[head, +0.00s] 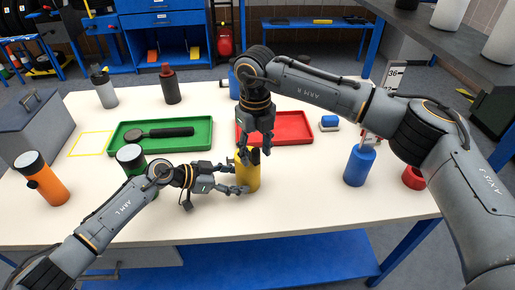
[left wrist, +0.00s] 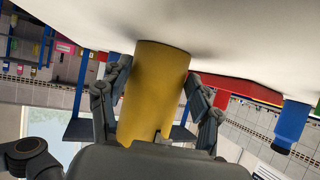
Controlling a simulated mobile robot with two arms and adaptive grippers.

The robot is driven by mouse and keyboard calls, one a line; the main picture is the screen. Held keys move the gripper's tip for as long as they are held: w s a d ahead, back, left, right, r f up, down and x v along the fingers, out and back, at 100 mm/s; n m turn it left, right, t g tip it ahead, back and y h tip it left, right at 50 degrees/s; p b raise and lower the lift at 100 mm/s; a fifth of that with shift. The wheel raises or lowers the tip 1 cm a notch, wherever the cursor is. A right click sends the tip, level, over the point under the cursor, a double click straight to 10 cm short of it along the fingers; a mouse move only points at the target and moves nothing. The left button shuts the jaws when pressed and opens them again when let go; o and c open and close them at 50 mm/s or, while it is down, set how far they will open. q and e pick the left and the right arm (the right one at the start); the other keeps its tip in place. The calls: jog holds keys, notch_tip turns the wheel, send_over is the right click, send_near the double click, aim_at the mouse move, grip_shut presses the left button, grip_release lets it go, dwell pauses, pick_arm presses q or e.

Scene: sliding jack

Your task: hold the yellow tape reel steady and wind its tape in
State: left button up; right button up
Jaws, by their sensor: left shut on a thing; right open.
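The yellow tape reel (head: 249,178) stands upright on the white table near its front middle. My left gripper (head: 239,182) comes in from the left and is shut around the reel's body. In the left wrist view the yellow reel (left wrist: 155,90) sits between the two fingers, its base against the table. My right gripper (head: 255,150) points down from above, open, its fingers around or just over the reel's dark top. Whether it touches the top I cannot tell. The reel's tape and winding part are hidden by the right fingers.
A green tray (head: 205,142) with a dark tool lies behind to the left, a red tray (head: 293,138) behind. A blue bottle (head: 359,166) stands right, an orange bottle (head: 43,180) far left. A dark green-bodied bottle (head: 130,158) stands behind my left arm.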

jog(key=shift+f, duration=0.7)
jog(key=c, duration=0.9)
